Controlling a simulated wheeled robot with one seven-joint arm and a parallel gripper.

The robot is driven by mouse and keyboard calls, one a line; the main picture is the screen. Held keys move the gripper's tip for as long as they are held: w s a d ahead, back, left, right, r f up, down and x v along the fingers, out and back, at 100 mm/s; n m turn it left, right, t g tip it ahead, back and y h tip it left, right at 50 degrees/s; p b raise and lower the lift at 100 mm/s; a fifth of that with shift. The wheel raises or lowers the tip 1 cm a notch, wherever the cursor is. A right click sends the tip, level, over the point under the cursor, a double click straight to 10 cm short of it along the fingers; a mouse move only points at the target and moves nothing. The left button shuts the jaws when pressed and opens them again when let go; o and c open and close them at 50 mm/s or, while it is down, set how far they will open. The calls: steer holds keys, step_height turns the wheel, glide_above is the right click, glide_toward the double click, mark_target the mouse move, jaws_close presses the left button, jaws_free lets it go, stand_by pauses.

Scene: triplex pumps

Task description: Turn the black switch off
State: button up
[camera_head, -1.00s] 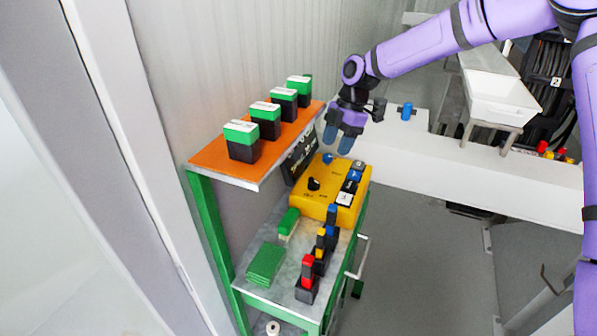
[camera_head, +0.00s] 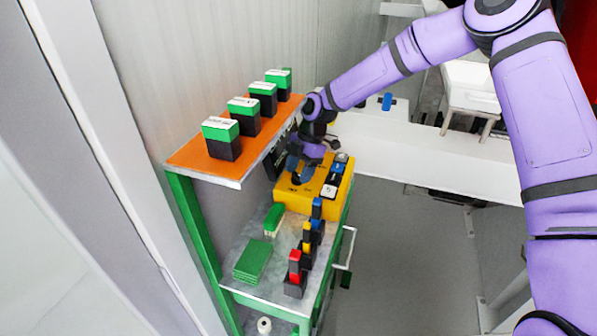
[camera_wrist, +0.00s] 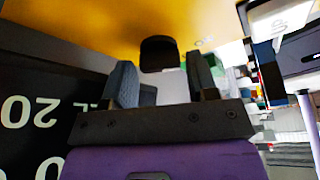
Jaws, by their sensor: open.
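The black switch (camera_wrist: 158,53) is a dark knob on the yellow box (camera_head: 318,203). In the wrist view it shows between and just beyond the tips of my two open fingers, with yellow surface behind it. My gripper (camera_head: 298,172) is over the left part of the yellow box in the head view and hides most or all of the switch there. In the wrist view my gripper (camera_wrist: 160,66) is open, with nothing clamped. I cannot tell whether the fingers touch the switch, nor its exact turn angle.
An orange shelf (camera_head: 187,160) with several green-and-black blocks stands close left of my gripper. A black panel with white lettering (camera_wrist: 35,118) is close at left in the wrist view. Labelled buttons (camera_head: 329,191) line the box's right side. Coloured upright blocks (camera_head: 295,268) stand in front.

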steer(key=shift+a+f, duration=0.1)
steer(key=shift+f, duration=0.15)
steer(key=c, duration=0.6)
steer(key=shift+c, duration=0.2)
steer(key=shift+s+m, duration=0.1)
steer(key=shift+m, duration=0.2)
steer(key=m+t, duration=0.1)
steer(key=m, duration=0.1)
steer(key=m+t+y, duration=0.1)
steer(key=m, duration=0.2)
steer(key=shift+s+m, duration=0.1)
steer(key=shift+m, duration=0.2)
steer(key=m+t, duration=0.2)
steer(key=m, duration=0.3)
steer(key=shift+m, duration=0.3)
